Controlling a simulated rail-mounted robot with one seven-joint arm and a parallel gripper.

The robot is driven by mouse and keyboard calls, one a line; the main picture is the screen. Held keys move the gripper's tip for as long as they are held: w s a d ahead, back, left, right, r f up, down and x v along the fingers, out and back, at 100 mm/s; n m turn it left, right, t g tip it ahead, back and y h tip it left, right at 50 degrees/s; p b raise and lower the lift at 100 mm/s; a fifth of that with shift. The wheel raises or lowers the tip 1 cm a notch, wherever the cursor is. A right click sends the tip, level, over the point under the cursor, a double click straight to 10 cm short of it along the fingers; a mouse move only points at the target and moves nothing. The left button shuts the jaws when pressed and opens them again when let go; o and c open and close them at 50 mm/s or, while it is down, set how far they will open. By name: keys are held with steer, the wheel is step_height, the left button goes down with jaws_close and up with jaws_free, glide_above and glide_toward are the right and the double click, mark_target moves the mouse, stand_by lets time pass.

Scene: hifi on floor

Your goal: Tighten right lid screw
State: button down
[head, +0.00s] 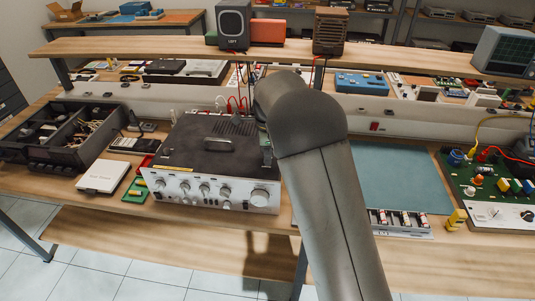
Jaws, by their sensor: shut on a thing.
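The hi-fi (210,190) is a silver amplifier with several knobs on its front, standing upright on the wooden workbench. Its dark lid (190,140) lies flat on top, with a handle near the middle and vent slots towards the back. My arm crosses the picture just right of the hi-fi and covers the lid's right edge. My gripper is hidden behind my arm, so I cannot see its jaws or what they hold. A small dark piece shows beside the lid's right edge, but I cannot tell what it is. The right lid screw cannot be made out.
A white box (103,176) and a divided dark bin (75,132) stand left of the hi-fi. A teal mat (400,185) lies to the right, then a green circuit board (485,180). A shelf (150,46) with speakers runs above the bench's back.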

steer(key=c, duration=1.3)
jaws_free()
steer(key=shift+r, duration=0.15)
step_height(320, 180, up, 17)
steer(key=shift+w+d+r+b, duration=0.1)
steer(key=shift+w+b, duration=0.05)
steer(key=shift+b, duration=0.35)
steer(key=s+d+f+n, duration=0.2)
steer(key=s+d+n, duration=0.5)
steer(key=s+d, duration=0.55)
steer(key=s+d+f+n, duration=0.1)
steer(key=s+f+n, duration=0.2)
steer(key=s, duration=0.4)
steer(key=s+d+f+n, duration=0.2)
steer(key=s+f+n, duration=0.1)
steer(key=s, duration=0.5)
steer(key=s+d+f+n, duration=0.2)
steer(key=s+f+n, duration=0.2)
steer(key=s, duration=0.3)
steer(key=shift+s+f+t, duration=0.3)
steer(key=shift+t, duration=0.1)
